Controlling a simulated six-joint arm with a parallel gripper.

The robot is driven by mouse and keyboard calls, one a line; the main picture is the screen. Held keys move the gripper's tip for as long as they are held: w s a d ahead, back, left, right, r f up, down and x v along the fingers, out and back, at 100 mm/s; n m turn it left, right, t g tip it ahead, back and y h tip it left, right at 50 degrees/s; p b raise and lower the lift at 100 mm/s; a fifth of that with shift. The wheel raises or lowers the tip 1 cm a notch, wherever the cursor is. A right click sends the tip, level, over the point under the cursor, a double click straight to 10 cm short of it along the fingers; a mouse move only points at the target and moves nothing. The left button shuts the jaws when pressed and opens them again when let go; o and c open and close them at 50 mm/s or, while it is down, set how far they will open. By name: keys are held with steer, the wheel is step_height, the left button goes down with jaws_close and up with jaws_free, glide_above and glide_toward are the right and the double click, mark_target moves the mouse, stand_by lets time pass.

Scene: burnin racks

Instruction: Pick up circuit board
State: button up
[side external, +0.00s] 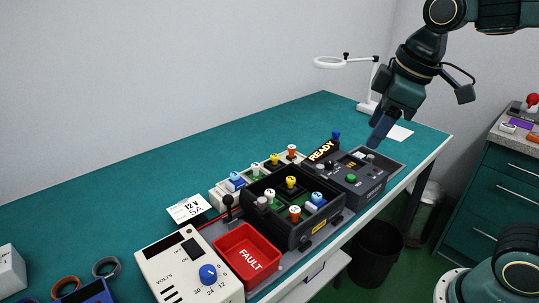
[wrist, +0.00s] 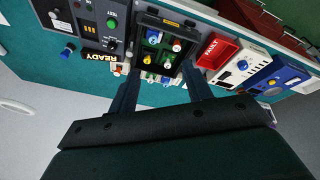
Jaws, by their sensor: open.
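Green circuit boards bearing coloured, capped parts sit in a black tray (side external: 325,231) in the middle of the bench; the tray also shows in the wrist view (wrist: 166,21). One green board surface (side external: 283,211) shows between orange, yellow and blue parts. More such parts stand in a pale rack (side external: 219,197) behind the tray. My gripper (side external: 375,142) is above the bench, to the right of the tray and over the control box in the side view. In the wrist view, my gripper (wrist: 160,68) has its fingers apart with nothing held between them. The boards' edges are partly hidden.
A grey control box (side external: 372,187) with a READY sign adjoins the tray. A red FAULT bin (side external: 247,255) and a cream volts supply (side external: 178,268) stand on the other side. A ring lamp (side external: 329,62) stands behind. The bench's back left is clear.

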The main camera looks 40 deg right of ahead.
steer(key=w+a+f+n+g, duration=0.1)
steer(key=w+a+f+n, duration=0.1)
steer(key=w, duration=0.5)
steer(key=w+a+f+n+g, duration=0.1)
steer(key=w+a+f+n, duration=0.2)
steer(key=w+n, duration=0.3)
steer(key=w+a+f+n+g, duration=0.1)
steer(key=w+f+n, duration=0.3)
steer(key=w, duration=0.4)
steer(key=shift+a+g, duration=0.4)
steer(key=shift+a, duration=0.3)
steer(key=shift+w+f, duration=0.1)
steer(key=shift+f, duration=0.05)
glide_above(270, 192)
steer(key=shift+w+f, duration=0.15)
steer(key=shift+f, duration=2)
steer(key=shift+w+f, duration=0.1)
steer(key=shift+f, duration=2)
steer(key=shift+f, duration=0.15)
steer(key=shift+s+f, duration=0.2)
steer(key=shift+f, duration=2.25)
steer(key=shift+c, duration=0.3)
steer(key=c, duration=1)
